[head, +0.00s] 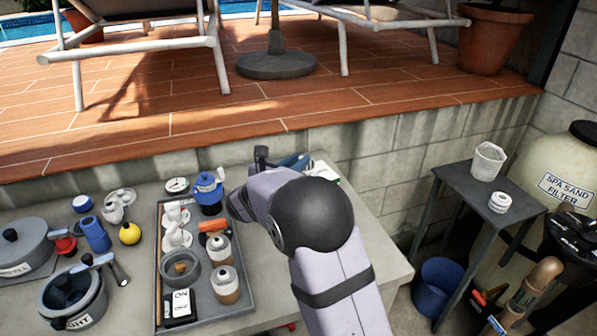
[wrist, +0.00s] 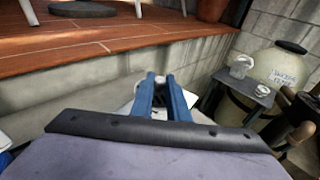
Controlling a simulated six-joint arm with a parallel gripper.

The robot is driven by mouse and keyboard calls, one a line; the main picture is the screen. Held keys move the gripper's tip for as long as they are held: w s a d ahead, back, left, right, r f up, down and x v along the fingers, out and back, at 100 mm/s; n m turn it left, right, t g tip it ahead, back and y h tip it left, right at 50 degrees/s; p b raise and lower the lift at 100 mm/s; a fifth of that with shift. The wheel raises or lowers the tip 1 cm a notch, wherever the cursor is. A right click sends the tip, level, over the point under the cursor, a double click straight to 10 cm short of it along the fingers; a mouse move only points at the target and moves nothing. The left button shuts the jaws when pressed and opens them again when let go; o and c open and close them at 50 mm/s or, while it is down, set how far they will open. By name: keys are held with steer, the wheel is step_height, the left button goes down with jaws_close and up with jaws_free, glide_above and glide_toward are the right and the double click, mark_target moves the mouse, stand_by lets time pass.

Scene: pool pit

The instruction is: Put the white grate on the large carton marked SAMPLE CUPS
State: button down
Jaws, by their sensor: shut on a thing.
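My gripper (wrist: 160,82) has its two blue fingers close together, shut on a small pale thing (wrist: 159,113) between them. Little of that thing shows, so I cannot tell for sure that it is the white grate. In the head view my arm hides most of the gripper, with a bit of blue finger (head: 296,161) showing over the back of the bench. No SAMPLE CUPS marking can be read in either view. A white flat-looking thing (head: 326,171) lies partly hidden behind my arm, and I cannot tell whether it is the carton.
A grey tray (head: 243,309) with cups and pots fills the middle of the bench. Pots, a yellow ball (head: 130,233) and blue items stand at left. A dark side table (head: 455,178) at right bears a white basket (head: 488,161) and white rings (head: 500,203). A block wall stands behind.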

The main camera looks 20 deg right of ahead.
steer(key=shift+f, duration=1.75)
steer(key=shift+f, duration=0.1)
steer(key=shift+f, duration=0.1)
steer(key=c, duration=1.7)
jaws_free()
steer(key=shift+r, duration=0.2)
steer(key=shift+a, duration=0.1)
steer(key=b+v, duration=0.2)
steer(key=v, duration=0.9)
steer(key=shift+s+a+r+b, duration=0.15)
steer(key=shift+s+a+b, duration=0.1)
steer(key=shift+s+b, duration=0.1)
